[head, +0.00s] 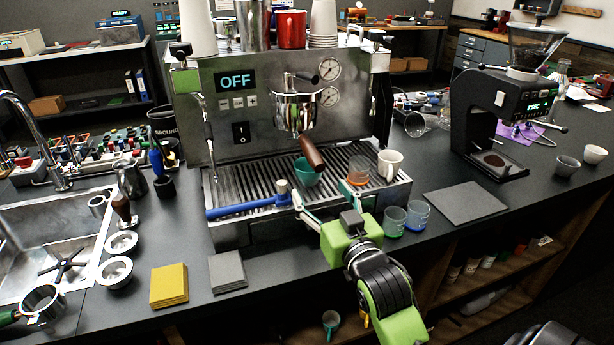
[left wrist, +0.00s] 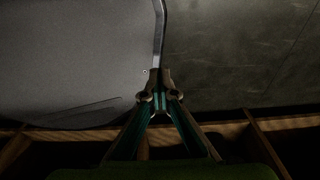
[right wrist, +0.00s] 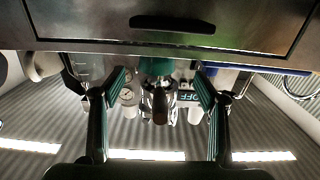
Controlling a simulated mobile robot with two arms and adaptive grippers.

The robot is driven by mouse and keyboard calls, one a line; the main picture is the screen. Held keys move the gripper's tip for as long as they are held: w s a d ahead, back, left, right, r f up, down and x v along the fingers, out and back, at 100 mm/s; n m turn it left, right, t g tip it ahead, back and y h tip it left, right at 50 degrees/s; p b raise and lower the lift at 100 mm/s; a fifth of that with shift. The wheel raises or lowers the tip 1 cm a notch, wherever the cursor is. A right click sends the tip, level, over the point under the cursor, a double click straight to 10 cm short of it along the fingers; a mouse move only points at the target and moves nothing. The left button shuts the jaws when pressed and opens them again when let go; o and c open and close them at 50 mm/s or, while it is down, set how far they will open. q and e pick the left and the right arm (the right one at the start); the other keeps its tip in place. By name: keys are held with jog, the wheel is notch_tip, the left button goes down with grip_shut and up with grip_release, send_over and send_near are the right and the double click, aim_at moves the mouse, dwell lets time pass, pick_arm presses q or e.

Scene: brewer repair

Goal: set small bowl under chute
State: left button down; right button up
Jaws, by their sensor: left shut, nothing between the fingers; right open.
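A small teal bowl (head: 307,172) sits on the slatted drip tray of the brewer, below the portafilter's wooden handle. My right gripper (head: 316,193) is at the tray's front edge, open and empty, its fingers spread to either side of the bowl but short of it. In the right wrist view the bowl (right wrist: 156,67) shows between the two fingers, partly hidden by the tray's front. The black grinder (head: 510,105) stands at the right; its chute is hard to make out above a base with brown grounds. My left gripper (left wrist: 160,98) is shut and empty, seen only in the left wrist view.
A white mug (head: 390,164) and an orange-tinted glass (head: 359,167) stand right of the bowl; a blue-handled tool (head: 243,207) lies left. Two glasses (head: 395,220) stand by the tray.

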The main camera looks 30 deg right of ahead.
aim_at(313, 175)
jog(key=shift+x, duration=0.85)
jog(key=shift+w+d+r, duration=0.1)
jog(key=shift+w+r, duration=0.05)
jog(key=shift+w, duration=0.2)
jog(key=shift+w+d+r+p, duration=0.15)
jog(key=shift+w+r+p, duration=0.1)
jog(key=shift+w, duration=0.2)
jog(key=shift+w+d+r+p, duration=0.15)
jog(key=shift+w+p, duration=0.05)
jog(key=shift+w, duration=0.2)
jog(key=x, duration=0.3)
jog(key=shift+w+d+r+p, duration=0.15)
jog(key=shift+d+p, duration=0.1)
jog(key=shift+p, duration=0.15)
jog(key=shift+w, duration=0.25)
jog(key=c, duration=1.3)
pick_arm(q)
jog(key=shift+s+a+r, duration=0.2)
jog(key=shift+s+r, duration=0.25)
jog(key=shift+s, duration=0.1)
jog(key=shift+s+a+r, duration=0.15)
jog(key=shift+s+r, duration=0.3)
jog(key=shift+s, duration=0.05)
jog(key=shift+s, duration=0.15)
